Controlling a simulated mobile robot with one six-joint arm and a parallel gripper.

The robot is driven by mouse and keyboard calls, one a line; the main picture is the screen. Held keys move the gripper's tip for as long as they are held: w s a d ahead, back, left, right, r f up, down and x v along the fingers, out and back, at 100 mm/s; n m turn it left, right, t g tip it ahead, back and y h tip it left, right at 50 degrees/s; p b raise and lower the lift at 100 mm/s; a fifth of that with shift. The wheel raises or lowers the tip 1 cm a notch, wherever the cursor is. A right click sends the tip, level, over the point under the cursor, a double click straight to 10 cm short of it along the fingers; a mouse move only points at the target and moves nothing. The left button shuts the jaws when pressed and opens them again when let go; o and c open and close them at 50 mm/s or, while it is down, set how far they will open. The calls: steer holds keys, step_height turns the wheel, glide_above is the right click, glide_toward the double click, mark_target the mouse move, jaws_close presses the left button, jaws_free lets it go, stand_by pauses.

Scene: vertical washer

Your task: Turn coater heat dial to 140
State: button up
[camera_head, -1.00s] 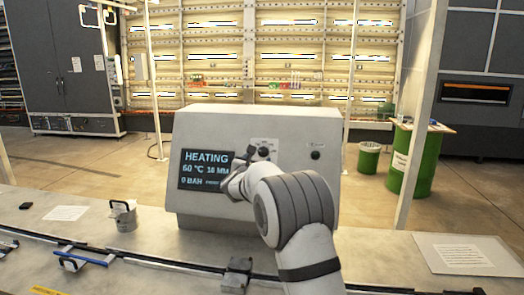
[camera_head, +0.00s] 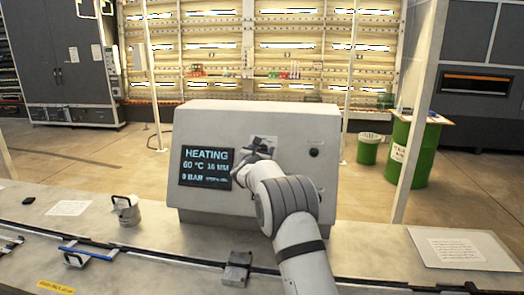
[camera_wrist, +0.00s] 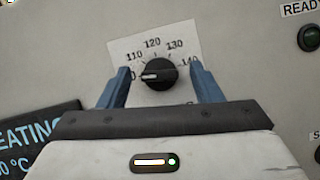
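The heat dial (camera_wrist: 158,74) is a black round knob on a white scale plate (camera_wrist: 180,36) with marks 110, 120, 130 and 140. Its white pointer line lies toward the left, near the lowest mark, which is partly hidden by a finger. My gripper (camera_wrist: 158,84) is open, with one blue finger on each side of the knob and gaps between. In the head view my gripper (camera_head: 258,150) is at the front of the grey coater (camera_head: 325,190) and mostly hides the dial. The display (camera_head: 206,168) reads HEATING, 60 °C, 0 BAR.
A metal cup (camera_head: 126,211) stands on the counter (camera_head: 165,245) left of the coater. A paper sheet (camera_head: 459,248) lies at the right. Green barrels (camera_head: 413,150) stand behind.

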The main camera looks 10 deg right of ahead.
steer(key=c, duration=0.9)
steer(key=shift+d, duration=0.2)
steer(key=shift+c, duration=0.2)
steer(key=shift+a, duration=0.15)
steer(key=shift+a+f+m+g+h+b, duration=0.1)
steer(key=shift+m+g+h+b, duration=0.35)
steer(key=shift+m, duration=0.6)
steer(key=shift+a+f+m+g+h+b, duration=0.15)
steer(key=shift+m+h+b, duration=0.35)
steer(key=shift+m, duration=0.55)
steer(key=m, duration=0.1)
steer(key=m+g+h, duration=0.1)
steer(key=m, duration=0.1)
steer(key=m+g, duration=0.1)
steer(key=shift+w+r+m, duration=0.1)
steer(key=shift+r+m, duration=0.15)
steer(key=shift+m, duration=0.05)
steer(key=m+g, duration=0.1)
steer(key=m, duration=0.1)
steer(key=m+g+p, duration=0.1)
steer(key=m, duration=0.2)
steer(key=shift+w+r+h+p, duration=0.1)
steer(key=shift+h+p, duration=0.15)
steer(key=shift+p, duration=0.05)
steer(key=shift+m+g, duration=1)
steer(key=shift+m, duration=0.8)
steer(key=shift+f+m, duration=0.25)
steer(key=shift+m, duration=0.15)
